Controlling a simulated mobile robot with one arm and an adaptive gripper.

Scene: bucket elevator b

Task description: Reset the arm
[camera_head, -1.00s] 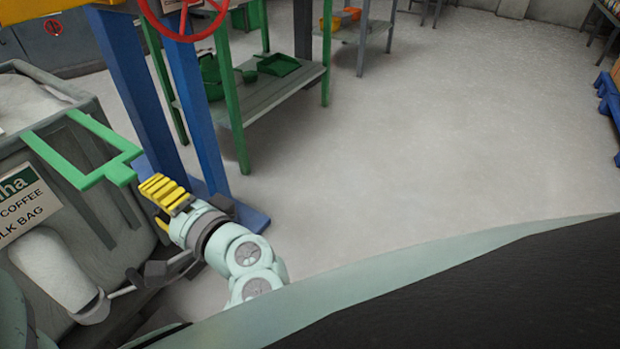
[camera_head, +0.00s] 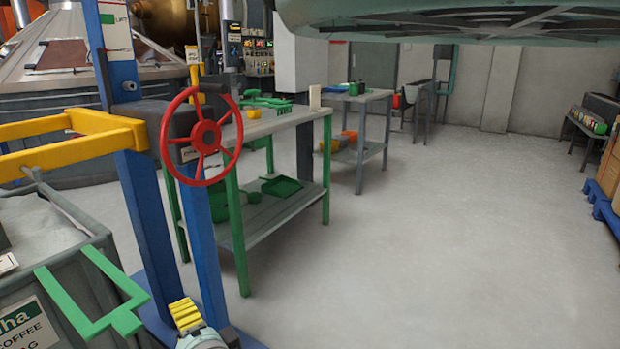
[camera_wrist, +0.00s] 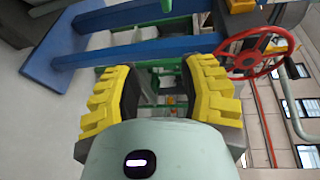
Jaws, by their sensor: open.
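My gripper (camera_wrist: 160,98) shows in the wrist view with its two yellow ribbed fingers spread apart and nothing between them. In the head view only its yellow finger tip part (camera_head: 186,314) and a piece of my pale green wrist show at the bottom edge. The gripper is in front of the foot of the blue frame (camera_head: 152,230), right of the green bracket (camera_head: 92,297). The rest of my arm is below the picture.
A red handwheel (camera_head: 201,137) sits on the blue frame above my gripper. A grey bin (camera_head: 62,232) labelled coffee bulk bag stands at left under a yellow fork (camera_head: 70,145). A green-legged table (camera_head: 238,200) stands behind. The floor (camera_head: 420,250) to the right is clear.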

